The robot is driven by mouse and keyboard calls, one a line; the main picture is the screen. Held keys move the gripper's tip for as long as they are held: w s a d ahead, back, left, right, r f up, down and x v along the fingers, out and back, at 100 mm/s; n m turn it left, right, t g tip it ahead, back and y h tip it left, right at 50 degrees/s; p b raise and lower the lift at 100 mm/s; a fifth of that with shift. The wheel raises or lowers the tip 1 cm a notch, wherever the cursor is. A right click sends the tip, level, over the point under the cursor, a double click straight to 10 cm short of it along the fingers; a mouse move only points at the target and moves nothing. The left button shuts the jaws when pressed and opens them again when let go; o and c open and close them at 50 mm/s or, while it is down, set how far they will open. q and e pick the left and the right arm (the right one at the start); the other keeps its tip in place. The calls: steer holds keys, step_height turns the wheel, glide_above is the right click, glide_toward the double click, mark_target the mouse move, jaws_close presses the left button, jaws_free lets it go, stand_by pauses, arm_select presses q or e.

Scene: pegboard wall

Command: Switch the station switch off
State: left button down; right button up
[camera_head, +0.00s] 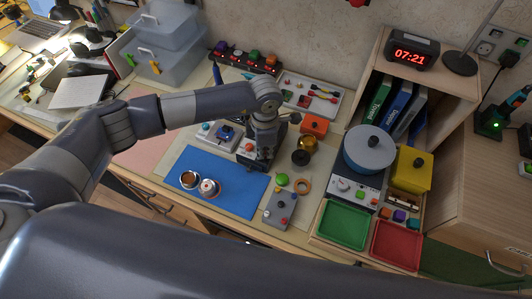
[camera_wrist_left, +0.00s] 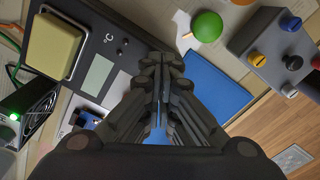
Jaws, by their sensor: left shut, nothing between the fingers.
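My left gripper (camera_head: 259,163) reaches down over the bench at the blue mat's back edge in the head view. Its fingers (camera_wrist_left: 160,72) are shut and empty in the left wrist view. The arm hides much of the station in the head view. My right gripper is not in view.
The blue mat (camera_head: 232,205) carries two small cups. Green (camera_head: 343,225) and red trays (camera_head: 396,246) lie farther right.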

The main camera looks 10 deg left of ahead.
mark_target(265, 156)
arm_select(q)
steer(key=shift+r+p, duration=0.7)
steer(key=shift+r, duration=0.25)
steer(key=shift+r+p, duration=1.2)
steer(key=shift+r, duration=1.25)
